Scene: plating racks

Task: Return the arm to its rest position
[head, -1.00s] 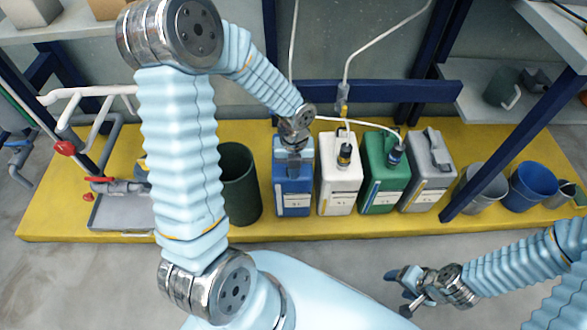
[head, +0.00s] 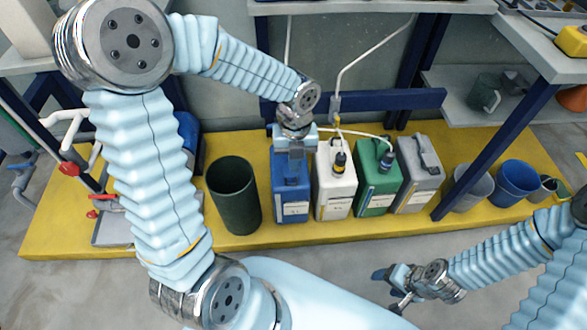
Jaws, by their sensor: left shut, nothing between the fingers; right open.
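My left arm comes in from the left and arches over the yellow platform. Its gripper (head: 295,148) is above the top of the blue canister (head: 291,190) and overlaps it in the picture; I cannot tell whether they touch. The fingers are shut with nothing seen between them. My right gripper (head: 389,288) is at the lower right, over the grey floor in front of the platform. It is open and empty.
White (head: 335,190), green (head: 376,192) and grey (head: 417,175) canisters stand in a row right of the blue one. White hoses run to the white and green ones. A dark green bin (head: 234,200) stands left. A blue bucket (head: 517,183) and blue post (head: 480,150) are at the right.

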